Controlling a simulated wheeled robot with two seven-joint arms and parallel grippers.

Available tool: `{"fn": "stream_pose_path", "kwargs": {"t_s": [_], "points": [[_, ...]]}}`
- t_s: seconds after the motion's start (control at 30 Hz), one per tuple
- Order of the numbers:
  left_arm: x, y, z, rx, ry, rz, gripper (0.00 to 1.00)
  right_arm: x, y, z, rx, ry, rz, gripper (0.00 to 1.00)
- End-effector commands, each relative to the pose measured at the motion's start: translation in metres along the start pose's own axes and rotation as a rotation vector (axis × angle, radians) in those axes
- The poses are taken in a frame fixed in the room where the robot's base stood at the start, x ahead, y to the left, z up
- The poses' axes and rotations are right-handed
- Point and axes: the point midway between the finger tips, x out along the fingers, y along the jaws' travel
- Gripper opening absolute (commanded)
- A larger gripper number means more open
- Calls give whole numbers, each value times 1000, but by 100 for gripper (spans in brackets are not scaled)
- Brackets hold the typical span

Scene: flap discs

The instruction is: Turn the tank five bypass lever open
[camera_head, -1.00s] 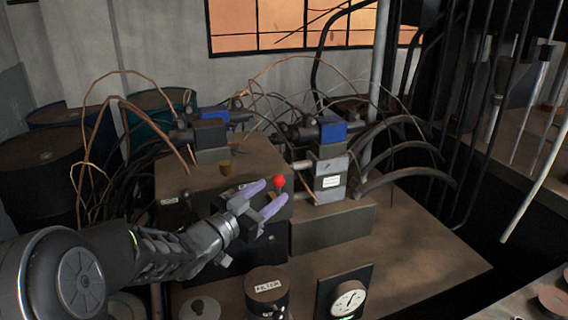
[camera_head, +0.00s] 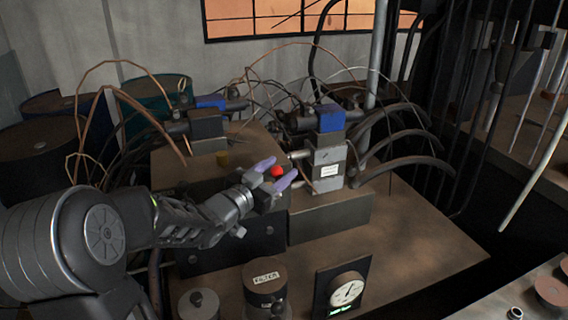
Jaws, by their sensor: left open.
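A red ball knob (camera_head: 277,171), seemingly the end of a lever, shows at the front of the dark valve block (camera_head: 185,163). The rest of that lever is hidden, and I cannot read any tank number. My left gripper (camera_head: 275,173) comes in from the left with its purple fingertips apart. The red knob appears between the two fingertips; I cannot tell whether they touch it. My right gripper is not in view.
A grey valve with a blue top (camera_head: 331,118) stands just right of the knob, with dark hoses beyond it. A filter canister (camera_head: 265,278) and a round gauge (camera_head: 346,291) stand in front. The bench top (camera_head: 420,232) is clear at the right.

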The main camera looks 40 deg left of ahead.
Motion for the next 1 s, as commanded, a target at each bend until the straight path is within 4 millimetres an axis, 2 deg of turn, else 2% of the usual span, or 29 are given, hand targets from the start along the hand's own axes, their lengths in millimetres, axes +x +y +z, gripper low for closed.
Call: {"fn": "stream_pose_path", "kwargs": {"t_s": [0.1,0.2,0.5,1.0], "points": [[16,0,-1,-1,0,2,50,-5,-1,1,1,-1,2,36],[23,0,0,-2,0,0,50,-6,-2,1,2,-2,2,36],[26,0,0,0,0,-1,50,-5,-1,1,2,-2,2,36],[25,0,0,0,0,-1,9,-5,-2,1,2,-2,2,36]]}}
